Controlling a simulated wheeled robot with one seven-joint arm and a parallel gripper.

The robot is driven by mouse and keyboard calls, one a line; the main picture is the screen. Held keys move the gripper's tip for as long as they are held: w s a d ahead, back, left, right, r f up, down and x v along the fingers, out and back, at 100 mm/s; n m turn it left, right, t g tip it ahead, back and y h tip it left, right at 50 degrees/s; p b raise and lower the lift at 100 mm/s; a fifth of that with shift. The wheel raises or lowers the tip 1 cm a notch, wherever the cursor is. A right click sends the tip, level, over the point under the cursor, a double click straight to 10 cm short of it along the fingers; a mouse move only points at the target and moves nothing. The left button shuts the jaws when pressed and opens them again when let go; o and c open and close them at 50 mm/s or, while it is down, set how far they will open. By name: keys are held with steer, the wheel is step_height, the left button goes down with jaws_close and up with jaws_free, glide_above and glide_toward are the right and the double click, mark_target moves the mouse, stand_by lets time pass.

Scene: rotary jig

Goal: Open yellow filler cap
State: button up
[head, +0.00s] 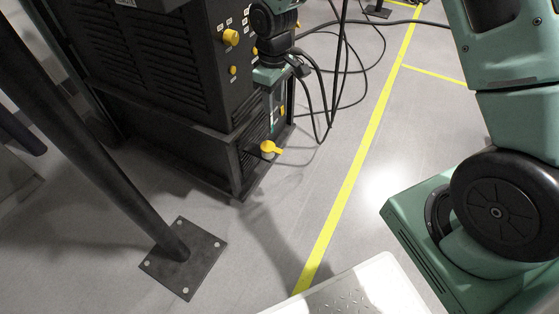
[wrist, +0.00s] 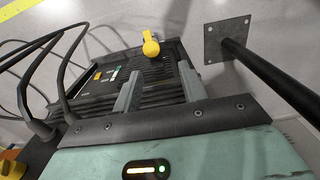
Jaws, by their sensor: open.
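The yellow filler cap (head: 268,149) sits low on the front of the dark machine, near its bottom corner, and its tab points right in the head view. In the wrist view the cap (wrist: 150,44) shows beyond my fingertips, roughly between them in the picture. My gripper (wrist: 160,88) is open, with its two grey fingers apart and nothing between them. In the head view my wrist and the teal gripper body are in front of the machine, above the cap. The fingers are hard to make out there. The gripper and the cap look apart.
The dark ribbed machine (head: 150,60) carries a larger yellow knob (head: 231,37) and a smaller one (head: 233,70). Black cables (head: 335,75) hang beside my wrist. A dark post with a bolted plate (head: 168,275) stands at lower left. The floor by the yellow line (head: 345,190) is clear.

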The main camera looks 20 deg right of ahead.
steer(key=b, duration=0.1)
glide_above(279, 151)
step_height(279, 151, down, 6)
step_height(279, 151, down, 17)
steer(key=b, duration=0.5)
steer(key=shift+d+r+b, duration=0.1)
steer(key=shift+b, duration=0.25)
steer(key=shift+c, duration=0.3)
jaws_close()
steer(key=shift+r, duration=0.1)
